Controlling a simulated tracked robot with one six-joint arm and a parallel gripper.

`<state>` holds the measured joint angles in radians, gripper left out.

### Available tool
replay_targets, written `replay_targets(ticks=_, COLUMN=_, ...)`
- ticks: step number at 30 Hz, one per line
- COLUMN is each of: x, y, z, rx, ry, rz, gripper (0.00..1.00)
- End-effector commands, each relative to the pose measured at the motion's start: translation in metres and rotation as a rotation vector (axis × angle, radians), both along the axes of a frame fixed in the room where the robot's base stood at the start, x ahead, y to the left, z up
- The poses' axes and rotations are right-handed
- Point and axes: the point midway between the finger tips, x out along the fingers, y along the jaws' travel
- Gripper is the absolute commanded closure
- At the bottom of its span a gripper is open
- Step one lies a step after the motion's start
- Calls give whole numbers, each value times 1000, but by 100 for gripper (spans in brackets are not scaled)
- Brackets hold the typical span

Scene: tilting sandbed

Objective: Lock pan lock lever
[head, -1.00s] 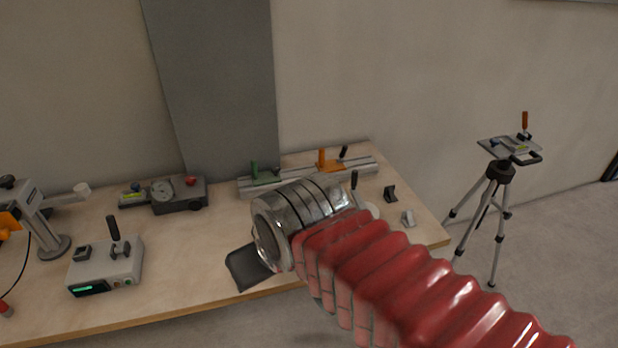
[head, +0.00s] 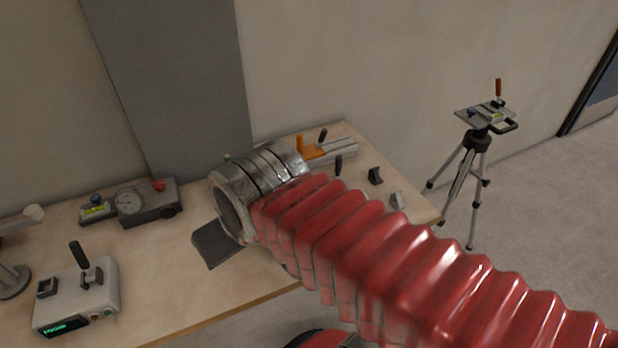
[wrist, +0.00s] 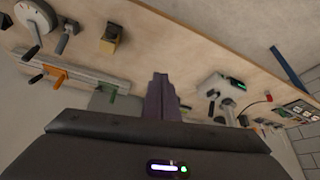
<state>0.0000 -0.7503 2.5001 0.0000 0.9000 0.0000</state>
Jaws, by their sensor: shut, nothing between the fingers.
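A grey tripod (head: 474,170) stands on the floor beyond the right end of the bench. Its top plate (head: 484,116) carries an upright orange-red lever (head: 498,88), a blue knob and a dark handle (head: 508,126) at the right front edge. I cannot tell which of these is the pan lock lever, or its setting. My gripper's purple fingers (wrist: 160,97) are shut and empty in the wrist view, pointing towards the bench. The tripod is not in the wrist view. In the head view my arm hides the fingers, which are well left of the tripod.
The wooden bench (head: 150,290) holds a grey box with a black lever (head: 80,293), a gauge unit (head: 148,203), an orange clamp (head: 310,148) on a rail, and small dark and light blocks at its right end. Open floor (head: 560,220) lies around the tripod.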

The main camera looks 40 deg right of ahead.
Motion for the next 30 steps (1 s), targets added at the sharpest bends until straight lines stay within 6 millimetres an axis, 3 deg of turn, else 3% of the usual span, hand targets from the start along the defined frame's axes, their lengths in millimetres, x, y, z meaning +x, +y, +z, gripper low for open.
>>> replay_targets(ticks=9, x=13, y=-9, z=6, rx=-7, ry=23, rz=-10, gripper=100)
replay_targets(ticks=20, x=69, y=-61, z=18, rx=-28, ry=122, rz=-40, gripper=100)
replay_targets(ticks=30, x=122, y=-126, z=12, rx=-25, ry=215, rz=-62, gripper=100)
